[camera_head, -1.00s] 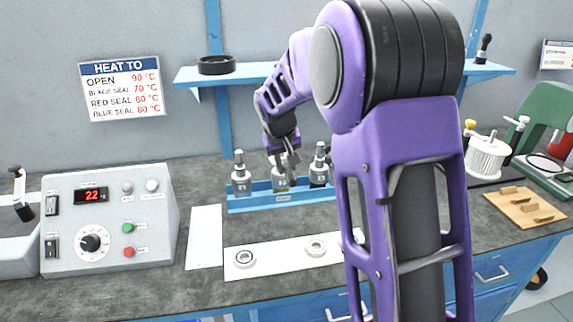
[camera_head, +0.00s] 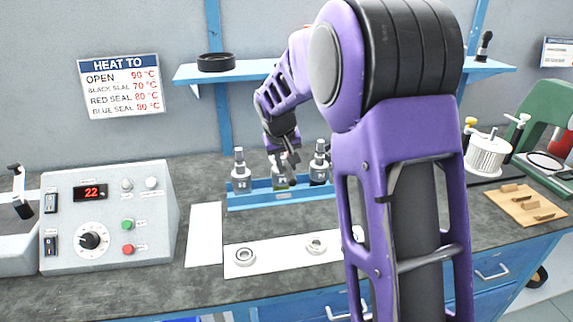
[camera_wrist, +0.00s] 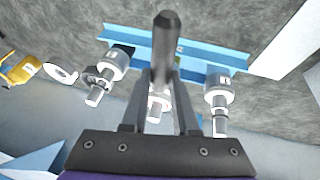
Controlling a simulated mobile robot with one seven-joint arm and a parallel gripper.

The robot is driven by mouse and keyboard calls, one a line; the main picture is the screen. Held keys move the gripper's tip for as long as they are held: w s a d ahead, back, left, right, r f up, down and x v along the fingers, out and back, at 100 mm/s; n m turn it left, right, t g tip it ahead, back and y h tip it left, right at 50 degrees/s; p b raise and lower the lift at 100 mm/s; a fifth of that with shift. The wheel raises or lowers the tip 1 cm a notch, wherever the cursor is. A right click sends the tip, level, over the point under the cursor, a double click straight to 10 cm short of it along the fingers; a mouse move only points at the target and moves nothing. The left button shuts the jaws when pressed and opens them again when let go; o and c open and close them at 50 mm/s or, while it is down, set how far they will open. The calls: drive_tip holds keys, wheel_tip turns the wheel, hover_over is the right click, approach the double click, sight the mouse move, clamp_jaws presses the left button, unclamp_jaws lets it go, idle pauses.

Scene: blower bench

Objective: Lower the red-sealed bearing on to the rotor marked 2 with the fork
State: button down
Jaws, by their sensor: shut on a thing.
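Three metal rotors with upright shafts stand in a blue rack (camera_head: 285,196): a left one (camera_head: 241,174), a middle one (camera_head: 281,183) and a right one (camera_head: 319,168). Their marks are too small to read surely. My gripper (camera_head: 285,160) is at the middle rotor, covering its upper part. In the wrist view my gripper (camera_wrist: 160,125) is shut on a dark rod-like tool (camera_wrist: 166,45), apparently the fork. The middle rotor (camera_wrist: 157,104) is partly hidden behind it. No red seal shows, so I cannot tell where the red-sealed bearing is.
A white mat (camera_head: 280,256) in front carries two ring-shaped bearings, one (camera_head: 245,255) left and one (camera_head: 316,245) right. A heater box (camera_head: 105,220) reading 22 stands left. A shelf (camera_head: 255,74) spans the wall behind. My arm hides the bench's right-middle part.

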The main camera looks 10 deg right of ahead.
sight(292, 181)
drive_tip(key=shift+f+b, duration=0.45)
drive_tip(key=shift+f, duration=0.1)
drive_tip(key=shift+s, duration=0.1)
idle(0.6)
drive_tip(key=shift+s+b, duration=0.35)
drive_tip(key=shift+s, duration=2.8)
drive_tip(key=shift+r, duration=0.1)
drive_tip(key=shift+d+p+v, duration=0.15)
drive_tip(key=shift+p+v, duration=0.35)
drive_tip(key=shift+v, duration=0.4)
drive_tip(key=shift+d+p+v, duration=0.2)
drive_tip(key=shift+p+v, duration=0.35)
drive_tip(key=shift+v, duration=0.3)
drive_tip(key=shift+d+p+v, duration=0.15)
drive_tip(key=shift+p+v, duration=0.35)
drive_tip(key=shift+v, duration=0.4)
